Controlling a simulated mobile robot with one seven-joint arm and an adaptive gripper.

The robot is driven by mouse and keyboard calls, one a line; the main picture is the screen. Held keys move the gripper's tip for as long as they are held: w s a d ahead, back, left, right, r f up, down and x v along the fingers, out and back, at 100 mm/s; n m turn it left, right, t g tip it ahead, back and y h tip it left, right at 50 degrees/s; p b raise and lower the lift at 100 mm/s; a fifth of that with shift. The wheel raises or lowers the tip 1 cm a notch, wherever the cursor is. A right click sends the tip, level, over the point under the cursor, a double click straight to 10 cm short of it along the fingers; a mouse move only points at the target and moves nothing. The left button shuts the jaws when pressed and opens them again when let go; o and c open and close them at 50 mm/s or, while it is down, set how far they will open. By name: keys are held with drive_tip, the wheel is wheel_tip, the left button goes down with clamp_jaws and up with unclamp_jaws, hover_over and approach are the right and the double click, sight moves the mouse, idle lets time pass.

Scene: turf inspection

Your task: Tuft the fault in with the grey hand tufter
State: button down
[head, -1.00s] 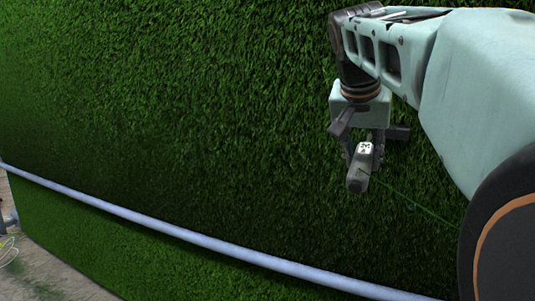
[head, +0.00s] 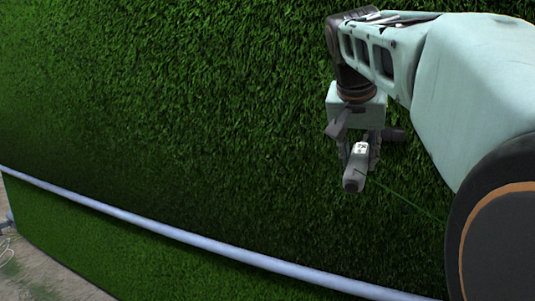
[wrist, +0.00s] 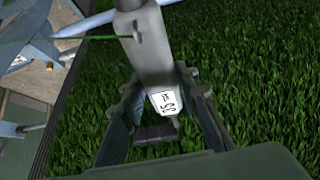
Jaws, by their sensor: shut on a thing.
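The grey hand tufter (head: 354,178) is held in my gripper (head: 360,152) in front of the upright turf. It has a white label with dark markings, and a thin green yarn runs from it to the lower right. In the wrist view the tufter (wrist: 147,50) lies between the two fingers of my gripper (wrist: 160,112), which are shut on it. The turf sheet (head: 200,100) fills most of the head view. I cannot make out the fault in the pile. The tufter's working tip is not clearly visible, and I cannot tell whether it touches the turf.
A pale blue-white rail (head: 200,241) runs across the lower turf, sloping down to the right. Bare concrete-like floor (head: 40,275) shows at the lower left. The wrist view shows blurred pale blue framework (wrist: 35,40) beyond the turf's left edge.

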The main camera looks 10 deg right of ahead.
drive_tip(key=shift+w+d+r+p, duration=0.25)
drive_tip(key=shift+w+d+p, duration=0.1)
drive_tip(key=shift+w, duration=0.15)
drive_tip(key=shift+w+d+r+p, duration=0.2)
drive_tip(key=shift+w+d+p, duration=0.15)
drive_tip(key=shift+w, duration=0.15)
idle(0.4)
drive_tip(key=shift+s+d, duration=0.65)
drive_tip(key=shift+d, duration=0.1)
drive_tip(key=shift+s+d, duration=0.25)
drive_tip(key=shift+d, duration=0.2)
drive_tip(key=shift+s+d, duration=0.2)
drive_tip(key=shift+d, duration=0.25)
drive_tip(key=shift+d, duration=0.1)
drive_tip(key=shift+s+d, duration=1.55)
drive_tip(key=shift+d, duration=0.7)
drive_tip(key=shift+w+a, duration=0.55)
drive_tip(key=shift+a, duration=0.25)
drive_tip(key=shift+w+a, duration=0.55)
drive_tip(key=shift+a, duration=0.3)
drive_tip(key=shift+w+a, duration=0.55)
drive_tip(key=shift+a, duration=0.25)
drive_tip(key=shift+a, duration=0.1)
drive_tip(key=shift+w+a, duration=0.5)
drive_tip(key=shift+a, duration=0.25)
